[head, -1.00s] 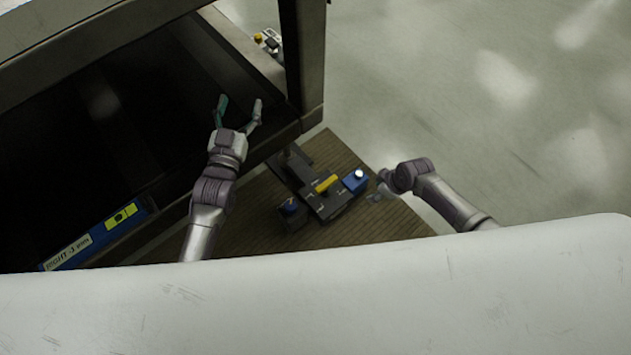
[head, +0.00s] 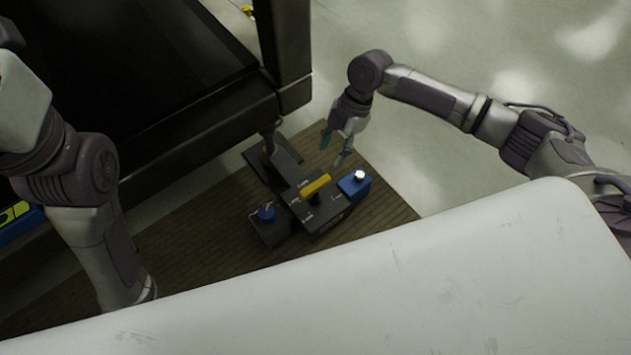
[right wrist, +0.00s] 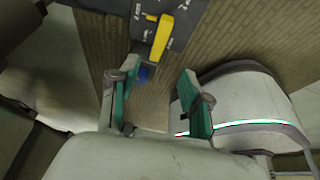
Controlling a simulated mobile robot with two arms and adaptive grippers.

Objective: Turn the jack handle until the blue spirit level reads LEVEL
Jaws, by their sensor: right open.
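The yellow jack handle (head: 315,186) sits on top of a dark unit with white markings (head: 325,215), on the wooden floor board. It also shows in the right wrist view (right wrist: 161,36), beyond the fingertips. My right gripper (head: 334,150) is open and empty, above and behind the handle, not touching it. In the right wrist view its two green-lined fingers (right wrist: 160,78) are spread apart. The blue spirit level (head: 14,222) with a yellow vial is at the left edge, mostly hidden by my left arm; its reading cannot be seen. My left gripper is out of view.
A blue box with a white lit button (head: 354,182) stands right of the handle. A dark box with a blue knob (head: 266,214) stands left of it. The dark plate frame (head: 225,120) and its post (head: 285,45) rise behind. Open floor lies to the right.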

